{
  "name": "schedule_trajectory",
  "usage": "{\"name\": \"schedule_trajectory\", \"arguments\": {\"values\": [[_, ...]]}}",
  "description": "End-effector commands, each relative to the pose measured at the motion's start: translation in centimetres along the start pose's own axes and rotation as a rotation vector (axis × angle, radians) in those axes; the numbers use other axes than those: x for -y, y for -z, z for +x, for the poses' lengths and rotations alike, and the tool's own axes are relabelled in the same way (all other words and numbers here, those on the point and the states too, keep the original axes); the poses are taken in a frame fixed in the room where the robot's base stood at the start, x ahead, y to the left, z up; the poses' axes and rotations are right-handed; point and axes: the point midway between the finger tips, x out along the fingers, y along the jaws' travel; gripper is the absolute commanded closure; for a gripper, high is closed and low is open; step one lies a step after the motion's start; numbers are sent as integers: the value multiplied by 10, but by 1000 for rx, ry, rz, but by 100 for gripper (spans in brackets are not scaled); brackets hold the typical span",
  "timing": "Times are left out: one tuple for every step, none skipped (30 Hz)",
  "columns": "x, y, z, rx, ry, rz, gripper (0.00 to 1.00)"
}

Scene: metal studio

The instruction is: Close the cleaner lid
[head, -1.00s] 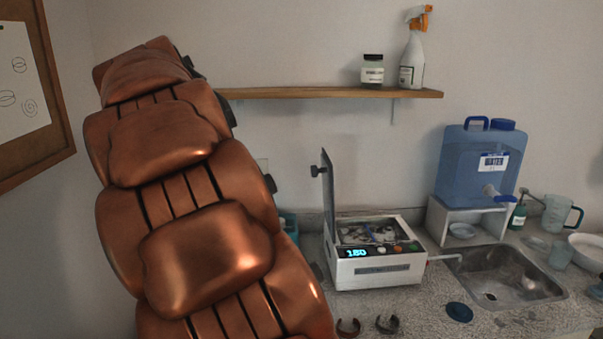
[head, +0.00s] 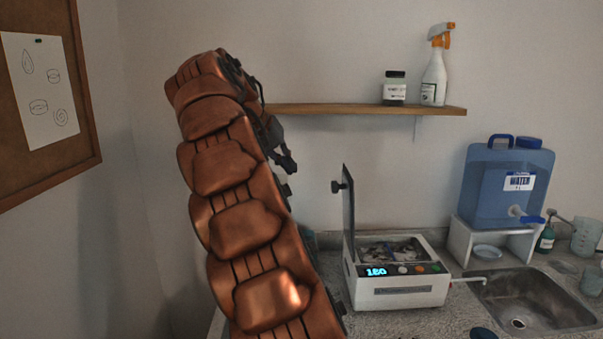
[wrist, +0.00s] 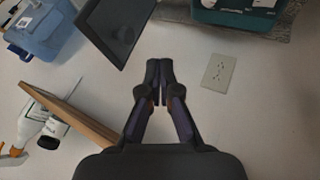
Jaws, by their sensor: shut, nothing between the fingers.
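The cleaner (head: 402,291) is a white box on the counter with a lit display and buttons on its front. Its dark lid (head: 348,215) stands open and nearly upright at the box's left side, with a knob on its left face. The open tub shows small items inside. In the wrist view the lid (wrist: 117,30) is a dark panel at the top, left of the fingertips. My gripper (wrist: 159,68) is shut and empty, apart from the lid. In the head view my gripper (head: 288,161) hangs left of the lid, partly hidden by my arm.
A wooden shelf (head: 360,110) with a jar (head: 394,92) and spray bottle (head: 434,80) is above the lid. A blue water jug (head: 490,190) and a sink (head: 530,300) are at right. A teal box (wrist: 238,14) is near the wall.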

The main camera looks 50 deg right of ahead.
Motion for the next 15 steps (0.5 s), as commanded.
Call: {"name": "schedule_trajectory", "arguments": {"values": [[-1, -1, 3, 2, -1, 0, 100], [-1, -1, 5, 3, -1, 1, 100], [-1, -1, 8, 2, -2, 1, 100], [-2, -1, 10, 2, -2, 1, 100], [-2, -1, 13, 2, -2, 1, 100], [-2, -1, 17, 2, -2, 1, 100], [-2, -1, 20, 3, -1, 1, 100], [-2, -1, 23, 4, -1, 0, 100], [-1, -1, 27, 4, -1, 0, 100], [-1, -1, 30, 3, -1, 0, 100], [-1, 0, 33, 2, 0, -1, 100], [-1, -1, 38, 3, -1, -1, 100], [-1, -1, 41, 5, -1, 0, 100], [-1, -2, 44, 6, -1, 0, 100], [-1, -1, 48, 5, -1, 0, 100]]}}
